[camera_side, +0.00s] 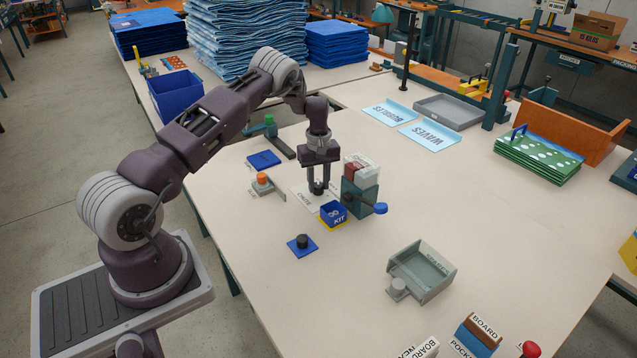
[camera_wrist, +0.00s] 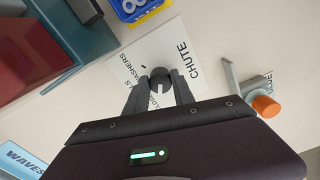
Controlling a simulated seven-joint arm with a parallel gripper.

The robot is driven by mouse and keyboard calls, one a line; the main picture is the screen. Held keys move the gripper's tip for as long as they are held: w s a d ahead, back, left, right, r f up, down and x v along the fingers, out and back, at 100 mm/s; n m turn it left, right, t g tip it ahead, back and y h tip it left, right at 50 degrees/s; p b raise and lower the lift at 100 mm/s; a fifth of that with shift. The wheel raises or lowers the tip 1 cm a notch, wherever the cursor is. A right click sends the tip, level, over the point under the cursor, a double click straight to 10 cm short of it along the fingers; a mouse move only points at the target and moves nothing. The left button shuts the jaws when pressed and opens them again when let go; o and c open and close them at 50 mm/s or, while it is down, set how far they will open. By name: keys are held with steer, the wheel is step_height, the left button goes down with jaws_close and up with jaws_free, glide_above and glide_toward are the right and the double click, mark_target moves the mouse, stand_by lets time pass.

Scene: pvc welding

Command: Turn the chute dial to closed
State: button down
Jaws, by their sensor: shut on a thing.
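The chute dial is a small dark round knob (camera_wrist: 160,75) on a white plate (camera_wrist: 172,45) lettered CHUTE and WASHERS. A third word on the plate is partly hidden by a finger. My gripper (camera_wrist: 159,84) points down over the plate, its two dark fingers shut on the knob from either side. In the side view my gripper (camera_side: 318,188) stands over the plate (camera_side: 303,196), just behind the blue KIT box. I cannot tell which word the knob points to.
A blue and yellow KIT box (camera_side: 333,214) and a teal dispenser (camera_side: 357,197) with a red-and-white top stand close to the right. An orange-capped grey bracket (camera_side: 264,184) is on the left. A grey tray (camera_side: 421,272) sits at front right.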

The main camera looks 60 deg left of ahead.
mark_target(319, 185)
steer(key=shift+w, duration=0.1)
stand_by(0.4)
steer(key=c, duration=1.1)
jaws_free()
steer(key=shift+o, duration=0.2)
steer(key=shift+r, duration=0.1)
step_height(319, 185, up, 7)
steer(key=shift+f, duration=0.1)
